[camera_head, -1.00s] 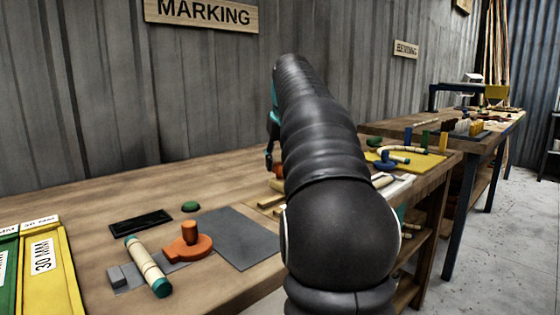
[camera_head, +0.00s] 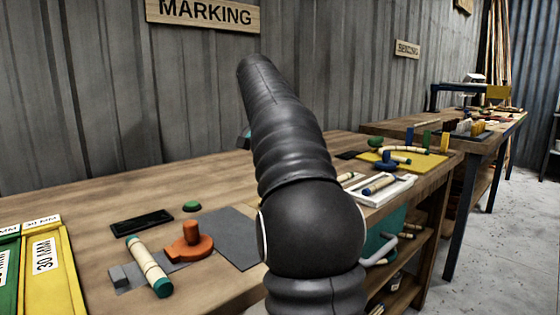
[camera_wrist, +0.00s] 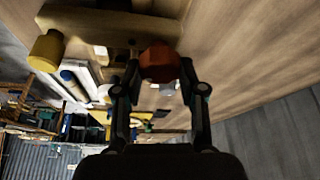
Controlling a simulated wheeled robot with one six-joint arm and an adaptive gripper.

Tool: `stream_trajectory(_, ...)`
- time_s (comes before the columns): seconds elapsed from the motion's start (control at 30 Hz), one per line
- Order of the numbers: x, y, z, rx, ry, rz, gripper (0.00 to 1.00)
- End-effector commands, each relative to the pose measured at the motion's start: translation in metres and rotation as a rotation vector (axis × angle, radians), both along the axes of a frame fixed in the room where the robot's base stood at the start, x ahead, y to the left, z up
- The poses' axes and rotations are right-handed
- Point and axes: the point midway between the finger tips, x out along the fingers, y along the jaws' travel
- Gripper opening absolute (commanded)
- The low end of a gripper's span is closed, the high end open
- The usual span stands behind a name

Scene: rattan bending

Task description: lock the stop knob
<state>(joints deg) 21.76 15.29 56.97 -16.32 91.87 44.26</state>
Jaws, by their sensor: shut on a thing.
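A red-brown knob (camera_wrist: 160,63) sits between the fingertips of my gripper (camera_wrist: 160,70) in the wrist view, and the gripper is shut on it. The knob is beside a wooden bar (camera_wrist: 110,22). How it is fixed underneath, and whether it is tight, cannot be seen. A yellow knob (camera_wrist: 45,50) stands to the left, apart from the fingers. In the head view my arm hides the gripped knob and most of the gripper.
On the bench (camera_head: 90,205) lie an orange piece with an upright peg (camera_head: 189,243), a banded rattan stick (camera_head: 149,267), a dark tablet (camera_head: 142,223) and a grey mat (camera_head: 229,236). A white tray (camera_head: 400,188) is right of my arm. Bare wood shows at the wall side.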

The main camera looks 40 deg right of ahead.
Motion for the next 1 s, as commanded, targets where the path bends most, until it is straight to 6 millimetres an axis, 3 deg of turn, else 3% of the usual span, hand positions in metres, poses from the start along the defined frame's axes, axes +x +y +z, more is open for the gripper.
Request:
stream_trajectory(0.5,0.0032,0.0004,-0.0014,0.001,0.003,-0.446,0.05)
stream_trajectory(1.0,0.0035,0.0003,-0.0010,0.002,0.001,-0.629,0.05)
